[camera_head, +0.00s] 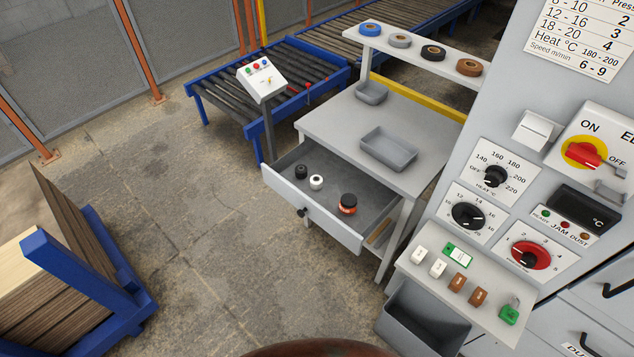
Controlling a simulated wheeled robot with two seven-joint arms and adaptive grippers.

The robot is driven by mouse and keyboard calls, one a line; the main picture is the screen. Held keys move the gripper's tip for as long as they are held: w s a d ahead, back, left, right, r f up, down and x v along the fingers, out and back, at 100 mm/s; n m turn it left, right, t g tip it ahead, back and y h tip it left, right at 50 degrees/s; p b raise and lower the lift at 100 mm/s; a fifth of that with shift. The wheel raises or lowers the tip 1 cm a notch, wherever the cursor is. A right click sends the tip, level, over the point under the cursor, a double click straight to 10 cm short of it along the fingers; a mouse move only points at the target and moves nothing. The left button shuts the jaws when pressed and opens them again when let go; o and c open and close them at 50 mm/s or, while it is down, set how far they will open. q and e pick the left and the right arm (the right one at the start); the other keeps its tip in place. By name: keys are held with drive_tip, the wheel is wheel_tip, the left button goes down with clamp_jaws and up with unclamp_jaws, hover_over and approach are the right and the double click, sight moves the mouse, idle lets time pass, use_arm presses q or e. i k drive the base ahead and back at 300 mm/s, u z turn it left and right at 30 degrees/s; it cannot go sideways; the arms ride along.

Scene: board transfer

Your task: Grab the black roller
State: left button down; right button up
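A small black roller-like piece (301,171) stands in the open drawer (352,236) of the grey workbench (335,120), near the drawer's left end. A small white piece (316,182) with a dark centre stands just right of it, and a larger orange and black piece (348,204) stands further right. The drawer's dark round knob (302,212) is on its front. Neither of my grippers is in view.
Two grey trays (388,150) (371,93) are on the benchtop. Tape rolls sit on the shelf (408,51) above. A control panel (500,200) stands at right, a blue rack of boards (85,280) at left. The floor (200,220) between is clear.

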sight(301, 170)
drive_tip(key=u, duration=1.35)
drive_tip(key=i, duration=1.2)
drive_tip(key=u, duration=2.05)
drive_tip(key=i, duration=0.2)
drive_tip(key=z, duration=3.35)
